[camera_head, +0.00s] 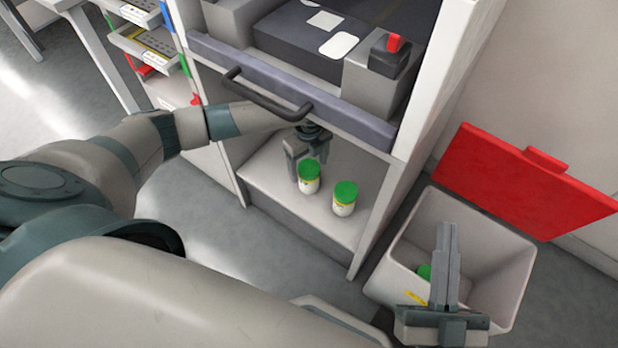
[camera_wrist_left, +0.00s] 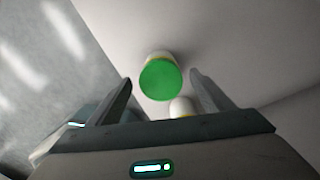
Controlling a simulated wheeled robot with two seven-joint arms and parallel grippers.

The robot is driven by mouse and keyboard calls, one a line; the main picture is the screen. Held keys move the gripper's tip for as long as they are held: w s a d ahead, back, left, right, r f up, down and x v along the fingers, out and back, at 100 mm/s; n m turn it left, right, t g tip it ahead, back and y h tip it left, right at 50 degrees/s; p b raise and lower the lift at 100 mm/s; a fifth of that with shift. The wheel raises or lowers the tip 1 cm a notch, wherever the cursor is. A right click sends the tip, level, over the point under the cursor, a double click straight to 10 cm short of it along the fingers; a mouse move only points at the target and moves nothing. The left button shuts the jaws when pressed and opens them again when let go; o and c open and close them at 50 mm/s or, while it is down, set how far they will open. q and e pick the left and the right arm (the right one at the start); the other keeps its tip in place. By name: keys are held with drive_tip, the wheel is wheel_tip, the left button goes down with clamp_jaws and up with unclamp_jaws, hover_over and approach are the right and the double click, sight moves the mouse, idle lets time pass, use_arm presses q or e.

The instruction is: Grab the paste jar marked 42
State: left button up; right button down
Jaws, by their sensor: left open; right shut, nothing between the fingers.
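Two white paste jars with green lids stand upright on the lower shelf, a left jar (camera_head: 309,184) and a right jar (camera_head: 344,206). Their labels are too small to read, so I cannot tell which is marked 42. My right gripper (camera_head: 446,228) is shut and empty over the bin.
The shelf (camera_head: 270,176) lies under a drawer front with a dark handle (camera_head: 266,100), close to my left arm. A cabinet side panel (camera_head: 375,220) bounds the shelf at right. A pale bin (camera_head: 505,285) with a red lid (camera_head: 525,180) holds a green-topped item (camera_head: 424,271).

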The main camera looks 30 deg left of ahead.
use_arm(q)
drive_tip(key=shift+f, duration=1.2)
use_arm(e)
drive_tip(key=shift+s+r+t+y, duration=0.3)
drive_tip(key=shift+s+r+t, duration=0.55)
drive_tip(key=shift+r, duration=0.35)
use_arm(q)
drive_tip(key=shift+f+b, duration=0.5)
wheel_tip(320, 180, down, 3)
drive_tip(key=shift+f+b, duration=0.1)
drive_tip(key=shift+b, duration=0.55)
drive_tip(key=shift+f, duration=0.55)
use_arm(e)
drive_tip(key=d+r+t, duration=0.1)
drive_tip(key=r+t, duration=0.1)
drive_tip(key=r, duration=0.1)
drive_tip(key=d+r+t, duration=0.1)
drive_tip(key=shift+w+d+r, duration=0.15)
drive_tip(key=shift+w+d, duration=0.15)
drive_tip(key=shift+d, duration=0.05)
use_arm(q)
drive_tip(key=shift+c, duration=0.7)
drive_tip(key=shift+w+r, duration=0.1)
drive_tip(key=c, duration=1.5)
